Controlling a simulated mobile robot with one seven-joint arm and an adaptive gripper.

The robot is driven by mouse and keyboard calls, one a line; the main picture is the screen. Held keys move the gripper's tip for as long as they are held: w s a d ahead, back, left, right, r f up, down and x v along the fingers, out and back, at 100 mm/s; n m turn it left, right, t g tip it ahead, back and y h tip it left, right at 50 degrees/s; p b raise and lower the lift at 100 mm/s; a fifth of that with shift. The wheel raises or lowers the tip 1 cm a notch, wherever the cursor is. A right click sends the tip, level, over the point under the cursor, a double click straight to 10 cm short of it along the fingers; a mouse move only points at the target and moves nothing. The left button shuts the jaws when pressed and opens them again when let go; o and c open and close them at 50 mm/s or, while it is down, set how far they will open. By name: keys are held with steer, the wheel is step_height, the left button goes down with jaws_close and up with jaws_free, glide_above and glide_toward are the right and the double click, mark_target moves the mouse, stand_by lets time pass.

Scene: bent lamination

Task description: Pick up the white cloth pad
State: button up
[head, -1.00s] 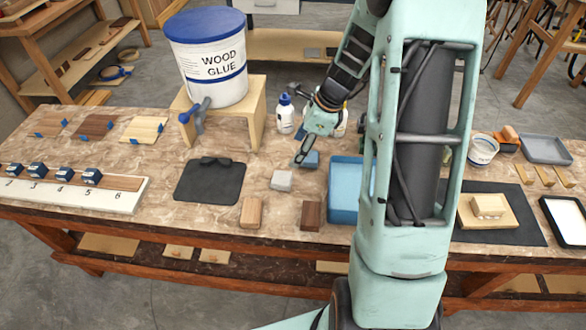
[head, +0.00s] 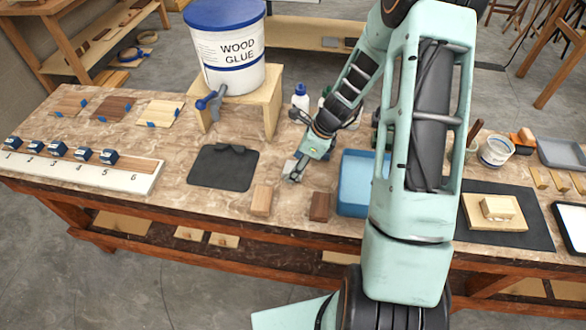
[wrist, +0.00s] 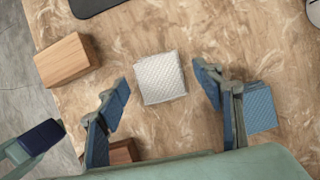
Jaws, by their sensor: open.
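The white cloth pad (wrist: 160,77) lies flat on the marbled tabletop in the wrist view, a small square with a quilted surface. In the head view the pad (head: 290,168) is partly hidden behind my gripper (head: 297,174). In the wrist view my gripper (wrist: 165,93) is open, with blue-padded fingers spread to the left and right of the pad. The fingers do not appear to touch it, and nothing is held. How high the fingertips are above the table is hard to tell.
A light wood block (wrist: 65,60) lies left of the pad, and a dark wood block (wrist: 124,151) lies near the left finger. A blue textured pad (wrist: 259,107) is beside the right finger. A blue tray (head: 352,200) and a black mat (head: 215,180) flank the area.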

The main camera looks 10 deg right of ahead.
steer(key=shift+w+a+f, duration=0.15)
steer(key=shift+f, duration=0.4)
steer(key=shift+c, duration=0.3)
steer(key=c, duration=1)
steer(key=shift+r, duration=0.15)
steer(key=shift+r, duration=0.2)
steer(key=r, duration=0.3)
steer(key=shift+s, duration=0.25)
steer(key=s+d+r, duration=0.1)
steer(key=s+r, duration=0.2)
steer(key=s, duration=0.1)
steer(key=s+d+r+b, duration=0.1)
steer(key=s+d+r, duration=0.1)
steer(key=s+r, duration=0.1)
steer(key=s+d+r, duration=0.1)
steer(key=s+r, duration=0.2)
steer(key=s, duration=0.2)
steer(key=shift+s+d+r+b, duration=0.15)
steer(key=shift+s+d+b, duration=0.15)
steer(key=shift+s+d, duration=0.1)
